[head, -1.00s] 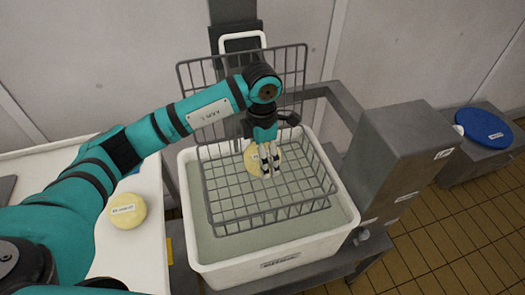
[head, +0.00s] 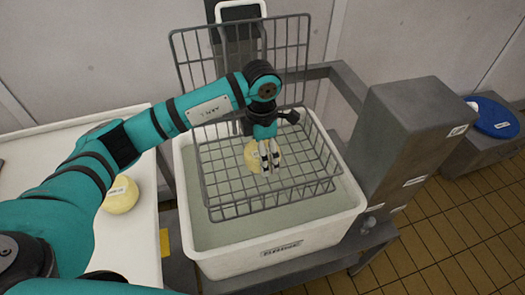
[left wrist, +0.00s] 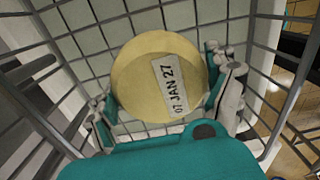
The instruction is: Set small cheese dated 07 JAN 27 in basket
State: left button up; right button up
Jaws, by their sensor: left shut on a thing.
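The small round yellow cheese (left wrist: 160,75) carries a white label that reads 07 JAN 27 in the left wrist view. My left gripper (left wrist: 165,100) is shut on it, one finger on each side. In the head view the same cheese (head: 250,154) shows partly behind the fingers of my left gripper (head: 269,158). It is inside the grey wire basket (head: 216,190), low over the mesh floor. I cannot tell whether it touches the floor. The basket sits in the white tub (head: 280,250). My right gripper is not in view.
Another yellow cheese (head: 120,195) with a label too small to read sits on the white table (head: 122,240) at left. The basket's tall back panel (head: 290,60) stands behind my gripper. A grey metal box (head: 405,145) stands right of the tub.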

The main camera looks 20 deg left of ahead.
pick_arm(q)
jog(key=shift+f+b, duration=0.35)
jog(key=shift+b, duration=0.05)
dwell(0.7)
jog(key=shift+f+b, duration=0.35)
jog(key=shift+f, duration=0.05)
dwell(0.3)
jog(key=o, duration=1.3)
jog(key=shift+r+p, duration=0.3)
jog(key=shift+r, duration=0.15)
jog(key=shift+r+p, duration=1.55)
jog(key=shift+r, duration=1.55)
